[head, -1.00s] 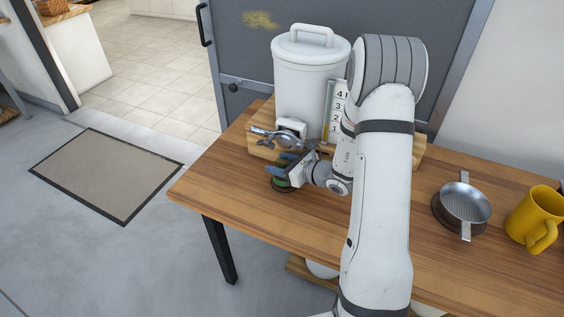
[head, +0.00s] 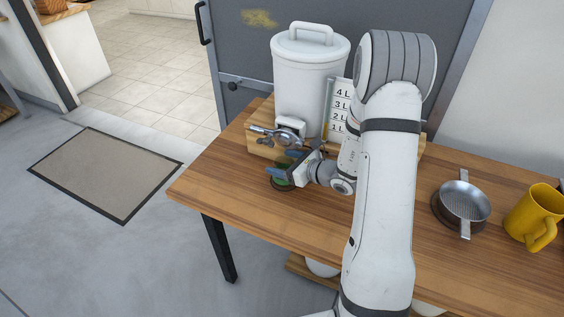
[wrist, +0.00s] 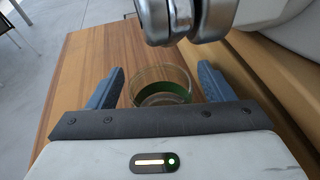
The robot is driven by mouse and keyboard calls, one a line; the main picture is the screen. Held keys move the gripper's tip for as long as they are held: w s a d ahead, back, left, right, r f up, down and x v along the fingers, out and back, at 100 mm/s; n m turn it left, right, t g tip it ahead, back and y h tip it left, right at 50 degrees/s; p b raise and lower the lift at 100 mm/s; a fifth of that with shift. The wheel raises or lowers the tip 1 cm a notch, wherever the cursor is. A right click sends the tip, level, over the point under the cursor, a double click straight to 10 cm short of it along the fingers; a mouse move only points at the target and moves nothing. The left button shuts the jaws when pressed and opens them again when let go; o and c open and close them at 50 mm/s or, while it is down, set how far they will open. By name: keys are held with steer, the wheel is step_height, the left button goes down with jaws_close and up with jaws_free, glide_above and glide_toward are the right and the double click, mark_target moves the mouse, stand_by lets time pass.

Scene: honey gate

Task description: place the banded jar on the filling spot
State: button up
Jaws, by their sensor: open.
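The banded jar is clear glass with a green band (wrist: 162,88). It stands upright on the wooden table under the metal tap (wrist: 185,22). In the head view its green part (head: 280,181) shows beside my gripper, with a dark round edge at its foot. I cannot tell whether that edge is the filling spot, which is otherwise hidden. My gripper (wrist: 160,86) is open, with one blue finger on each side of the jar. Small gaps show between the fingers and the glass. In the head view my gripper (head: 284,164) is low in front of the tap.
A white lidded tank (head: 308,80) stands on a wooden block behind, with a level scale (head: 340,106) beside it. The tap hangs close over my gripper. A metal strainer (head: 464,203) and a yellow mug (head: 535,215) stand at the right. The table's left end is clear.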

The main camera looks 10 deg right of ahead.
steer(key=v, duration=1)
steer(key=s+a+r+n+g+h, duration=0.1)
steer(key=s+a+r+n+g, duration=0.5)
steer(key=s+a+n+g, duration=0.6)
steer(key=s+d+r+n+t+h, duration=0.3)
steer(key=s+d+r+n+h, duration=0.3)
steer(key=n, duration=0.9)
steer(key=s+d+h, duration=0.1)
steer(key=s+h, duration=0.1)
steer(key=shift+s+n+t+h, duration=0.15)
steer(key=shift+n+t+h, duration=0.15)
steer(key=shift+t+h, duration=0.1)
